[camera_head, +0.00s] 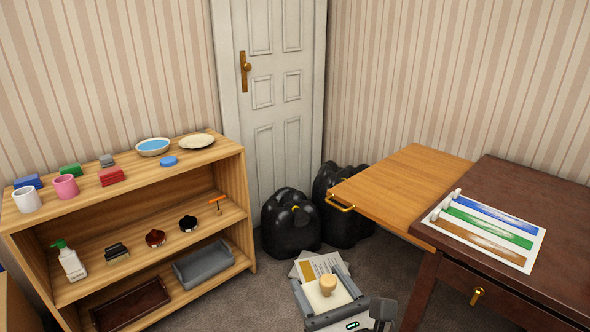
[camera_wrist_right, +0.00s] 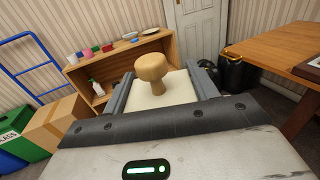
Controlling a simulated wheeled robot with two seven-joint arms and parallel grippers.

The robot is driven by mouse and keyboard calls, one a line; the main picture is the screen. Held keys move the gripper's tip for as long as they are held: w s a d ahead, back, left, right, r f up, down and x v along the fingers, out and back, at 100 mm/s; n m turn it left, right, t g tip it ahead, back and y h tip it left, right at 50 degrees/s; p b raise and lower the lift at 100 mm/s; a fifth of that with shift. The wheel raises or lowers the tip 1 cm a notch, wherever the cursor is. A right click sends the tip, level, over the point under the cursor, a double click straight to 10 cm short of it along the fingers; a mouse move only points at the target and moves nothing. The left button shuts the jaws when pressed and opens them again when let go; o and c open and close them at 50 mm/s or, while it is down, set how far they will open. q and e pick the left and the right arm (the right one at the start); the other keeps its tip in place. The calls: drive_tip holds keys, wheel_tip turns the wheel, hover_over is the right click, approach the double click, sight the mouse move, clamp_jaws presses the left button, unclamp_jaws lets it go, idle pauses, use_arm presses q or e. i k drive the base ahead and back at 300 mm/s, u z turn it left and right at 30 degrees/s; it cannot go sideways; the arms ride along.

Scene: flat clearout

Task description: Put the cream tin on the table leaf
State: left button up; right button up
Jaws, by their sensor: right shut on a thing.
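The cream tin (camera_head: 318,299) has a pale square top with a round wooden knob. It also shows in the right wrist view (camera_wrist_right: 178,92). My right gripper (camera_head: 330,290) is shut on it, with a grey finger on either side. In the head view it is low in the picture, in front of the shelf unit and left of the dark table. The table leaf (camera_head: 405,185) is a light wood board at the table's left side, with a brass handle on its edge. Its top is bare. The tin is apart from the leaf. My left gripper is not in view.
A dark table (camera_head: 500,200) carries a striped colour sheet (camera_head: 486,228). Black bags (camera_head: 290,222) stand by the door. The shelf unit (camera_head: 225,155) holds several dishes and tools. Papers (camera_head: 303,268) show behind the tin. A cardboard box (camera_wrist_right: 55,120) shows in the wrist view.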

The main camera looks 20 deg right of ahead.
sight(397, 186)
drive_tip(key=u, duration=0.4)
drive_tip(key=i, duration=1.8)
drive_tip(key=z, duration=1.2)
drive_tip(key=i, duration=0.9)
drive_tip(key=z, duration=1)
drive_tip(key=i, duration=0.55)
drive_tip(key=z, duration=0.05)
